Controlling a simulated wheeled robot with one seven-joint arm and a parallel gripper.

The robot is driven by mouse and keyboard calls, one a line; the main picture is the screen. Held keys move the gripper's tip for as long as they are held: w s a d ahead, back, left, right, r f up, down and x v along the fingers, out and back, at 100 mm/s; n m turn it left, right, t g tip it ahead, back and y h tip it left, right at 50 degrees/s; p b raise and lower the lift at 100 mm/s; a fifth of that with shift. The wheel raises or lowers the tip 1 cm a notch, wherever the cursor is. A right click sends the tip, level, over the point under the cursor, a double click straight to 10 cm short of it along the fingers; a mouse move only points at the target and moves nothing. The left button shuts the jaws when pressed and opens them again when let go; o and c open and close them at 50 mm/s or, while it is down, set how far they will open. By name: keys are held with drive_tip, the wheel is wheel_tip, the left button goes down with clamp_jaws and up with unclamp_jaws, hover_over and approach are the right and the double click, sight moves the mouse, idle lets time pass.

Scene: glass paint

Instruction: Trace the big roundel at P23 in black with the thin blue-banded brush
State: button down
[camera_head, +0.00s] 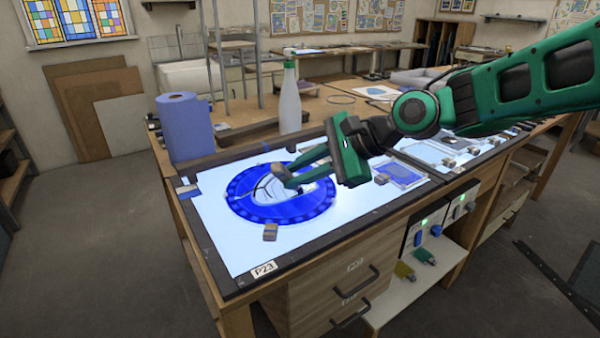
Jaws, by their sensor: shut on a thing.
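The big roundel (245,208) lies flat on the lit panel at P23, with a blue ring around a pale centre. Thin dark lines show in the pale centre near my fingertips. My gripper (281,174) reaches in from the right, over the roundel's centre. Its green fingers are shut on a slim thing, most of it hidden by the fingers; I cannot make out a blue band. Whether its tip touches the glass is too small to tell. The P23 label (264,268) is at the panel's front edge.
Small blocks sit around the roundel, one in front (270,232). A blue paper roll (186,128) and a white bottle (289,100) stand behind the panel. A smaller blue glass piece (402,172) lies to the right. The panel's front left is clear.

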drive_tip(key=shift+s+a, duration=0.45)
drive_tip(key=shift+a, duration=0.3)
drive_tip(key=shift+s+a, duration=0.4)
drive_tip(key=shift+a, duration=0.35)
drive_tip(key=shift+s+a, duration=0.45)
drive_tip(key=shift+a, duration=0.3)
drive_tip(key=shift+a, duration=0.1)
drive_tip(key=shift+s+a, duration=0.25)
drive_tip(key=shift+a, duration=0.25)
drive_tip(key=shift+s+a, duration=0.25)
drive_tip(key=shift+a, duration=0.2)
drive_tip(key=a, duration=0.3)
drive_tip(key=shift+w+r, duration=0.1)
drive_tip(key=shift+w, duration=0.1)
drive_tip(key=shift+w, duration=0.15)
drive_tip(key=shift+w+a, duration=0.6)
drive_tip(key=shift+w, duration=0.3)
